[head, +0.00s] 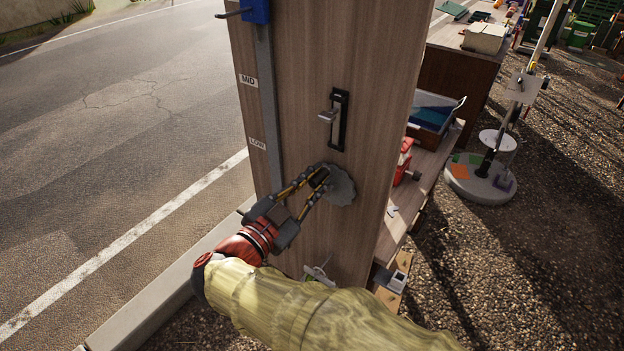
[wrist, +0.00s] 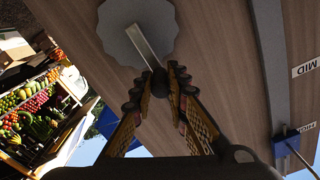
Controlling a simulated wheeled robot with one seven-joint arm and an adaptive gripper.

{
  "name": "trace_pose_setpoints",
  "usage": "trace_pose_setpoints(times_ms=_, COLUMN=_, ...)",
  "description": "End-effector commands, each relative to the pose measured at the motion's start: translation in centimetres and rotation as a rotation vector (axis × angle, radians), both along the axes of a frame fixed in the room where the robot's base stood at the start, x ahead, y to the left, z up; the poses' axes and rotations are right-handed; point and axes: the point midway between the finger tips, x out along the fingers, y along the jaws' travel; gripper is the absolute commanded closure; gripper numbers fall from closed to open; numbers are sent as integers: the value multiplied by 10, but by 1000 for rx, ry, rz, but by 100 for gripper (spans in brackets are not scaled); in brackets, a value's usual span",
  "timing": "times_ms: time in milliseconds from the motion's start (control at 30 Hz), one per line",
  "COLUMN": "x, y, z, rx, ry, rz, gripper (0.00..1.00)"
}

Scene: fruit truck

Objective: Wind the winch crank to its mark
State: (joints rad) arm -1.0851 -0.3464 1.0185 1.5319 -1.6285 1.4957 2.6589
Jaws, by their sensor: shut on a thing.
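The winch is a grey disc (head: 343,186) with a scalloped edge, mounted on a tall wooden panel (head: 300,60). In the wrist view the same disc (wrist: 138,22) carries a pale crank arm (wrist: 142,45) slanting down and right from its middle. My gripper (head: 320,180) is in front of the disc, its fingers closed around the crank's dark knob. In the wrist view my gripper (wrist: 160,77) has its fingertips on either side of the knob, at the end of the crank arm. I cannot make out a mark on the disc.
A latch handle (head: 335,120) juts from the panel above the disc. A grey rail (head: 268,100) with MID and LOW labels runs left of it, with a blue slider (head: 257,10) near the top. Shelves with a blue-lined crate (head: 433,115) stand at the right.

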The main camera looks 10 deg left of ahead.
Motion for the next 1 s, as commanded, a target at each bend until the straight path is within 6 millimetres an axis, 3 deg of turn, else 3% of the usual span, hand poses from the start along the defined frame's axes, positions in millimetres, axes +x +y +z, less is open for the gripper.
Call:
trace_pose_setpoints(times_ms=567, x=-1, y=-3, z=-5, rx=27, ry=-6, rz=-1, gripper=100)
trace_pose_setpoints(times_ms=600, x=-1, y=-3, z=-5, rx=27, ry=-6, rz=-1, gripper=84)
trace_pose_setpoints(times_ms=900, x=-1, y=-2, z=-3, rx=29, ry=-9, rz=-1, gripper=66)
trace_pose_setpoints(times_ms=1000, x=-1, y=-2, z=-2, rx=30, ry=-10, rz=0, gripper=65)
